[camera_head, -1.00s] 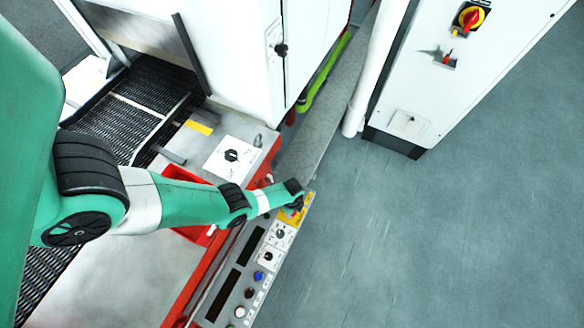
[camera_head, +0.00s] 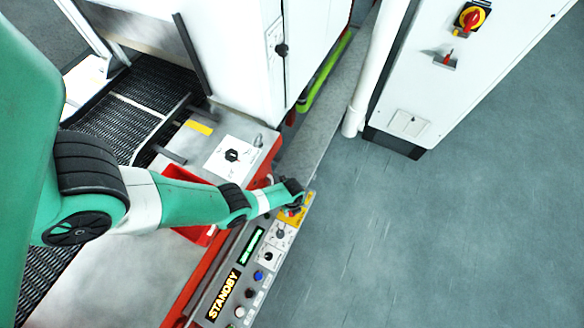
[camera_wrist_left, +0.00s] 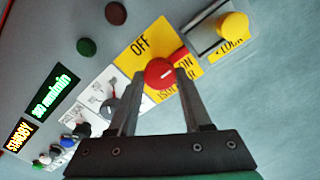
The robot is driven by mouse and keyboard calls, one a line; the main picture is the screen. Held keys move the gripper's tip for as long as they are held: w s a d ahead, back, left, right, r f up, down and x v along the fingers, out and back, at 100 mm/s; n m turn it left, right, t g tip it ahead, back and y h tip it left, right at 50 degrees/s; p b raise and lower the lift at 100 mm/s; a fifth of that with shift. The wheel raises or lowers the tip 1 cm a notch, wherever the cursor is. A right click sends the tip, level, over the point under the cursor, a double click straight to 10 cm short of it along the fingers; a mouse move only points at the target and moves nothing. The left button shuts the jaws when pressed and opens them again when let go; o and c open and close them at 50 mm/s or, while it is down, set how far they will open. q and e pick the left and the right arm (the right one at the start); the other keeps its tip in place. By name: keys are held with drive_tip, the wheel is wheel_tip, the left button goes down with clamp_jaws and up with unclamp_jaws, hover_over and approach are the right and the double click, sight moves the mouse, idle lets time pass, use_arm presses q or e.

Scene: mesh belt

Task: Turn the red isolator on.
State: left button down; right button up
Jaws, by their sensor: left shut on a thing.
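The red isolator (camera_wrist_left: 160,73) is a round red knob on a yellow plate (camera_wrist_left: 133,57) marked OFF at its upper left and ON at its right. In the head view only a bit of red shows beside the wrist, at the upper end of the control panel (camera_head: 222,276). My left gripper (camera_wrist_left: 158,79) is shut on the red isolator, a finger on each side. In the head view the left gripper (camera_head: 294,204) is largely hidden by its own wrist. The panel displays glow: amber STANDBY (camera_head: 223,295) and green text (camera_head: 251,246). My right gripper is not in view.
A yellow knob (camera_wrist_left: 233,26) on a grey bracket stands close beside the isolator. Several buttons and selector knobs (camera_head: 259,276) line the panel. A white cabinet (camera_head: 440,75) with another red-and-yellow rotary switch (camera_head: 470,18) stands at upper right. The floor (camera_head: 420,240) is clear.

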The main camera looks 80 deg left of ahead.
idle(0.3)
use_arm(q)
drive_tip(key=shift+c, duration=1.7)
unclamp_jaws()
drive_tip(key=shift+r, duration=0.1)
wheel_tip(320, 180, up, 11)
drive_tip(key=p, duration=1.1)
drive_tip(key=shift+r+p, duration=0.2)
drive_tip(key=shift+p, duration=0.15)
